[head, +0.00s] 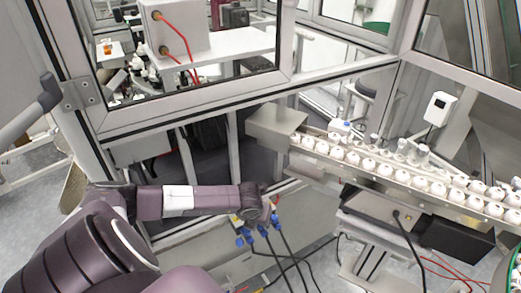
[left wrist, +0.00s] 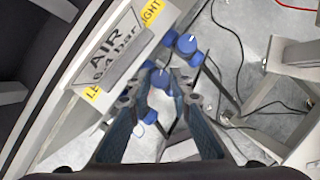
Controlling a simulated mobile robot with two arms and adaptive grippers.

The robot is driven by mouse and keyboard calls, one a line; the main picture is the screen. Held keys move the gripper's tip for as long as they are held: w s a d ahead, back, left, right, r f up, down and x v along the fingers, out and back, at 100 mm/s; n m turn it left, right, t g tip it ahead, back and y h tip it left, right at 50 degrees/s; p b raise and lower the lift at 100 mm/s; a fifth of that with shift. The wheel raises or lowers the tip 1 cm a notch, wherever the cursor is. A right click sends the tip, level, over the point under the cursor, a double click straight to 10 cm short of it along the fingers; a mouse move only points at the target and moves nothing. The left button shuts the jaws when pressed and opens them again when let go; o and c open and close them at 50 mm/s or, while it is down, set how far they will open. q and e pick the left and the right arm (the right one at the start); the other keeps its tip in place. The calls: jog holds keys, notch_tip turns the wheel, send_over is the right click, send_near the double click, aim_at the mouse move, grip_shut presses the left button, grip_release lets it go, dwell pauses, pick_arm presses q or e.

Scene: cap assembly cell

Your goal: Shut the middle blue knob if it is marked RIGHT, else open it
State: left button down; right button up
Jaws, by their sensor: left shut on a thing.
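Three blue knobs show in a row in the left wrist view: one at the upper right (left wrist: 187,43), the middle blue knob (left wrist: 160,77), and a lower one (left wrist: 150,116) partly behind a finger. My left gripper (left wrist: 158,88) has its two fingers on either side of the middle knob and is shut on it. A sign reading AIR and bar (left wrist: 110,52) sits beside the knobs. Its yellow tags read in part "IGHT" (left wrist: 151,12) and "LE" (left wrist: 92,94); any tag at the middle knob is hidden. In the head view, blue fittings (head: 276,218) show below my left wrist. My right gripper is out of view.
A conveyor (head: 400,183) with rows of white caps runs to the right in the head view. Aluminium frame posts and glass panels (head: 190,100) stand above my left arm. Dark hoses (head: 287,262) hang below the knobs, and cables lie on the floor.

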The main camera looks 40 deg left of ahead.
pick_arm(q)
jog(key=c, duration=1.7)
grip_release()
jog(key=shift+c, duration=0.2)
jog(key=v, duration=0.8)
jog(key=shift+d, duration=0.1)
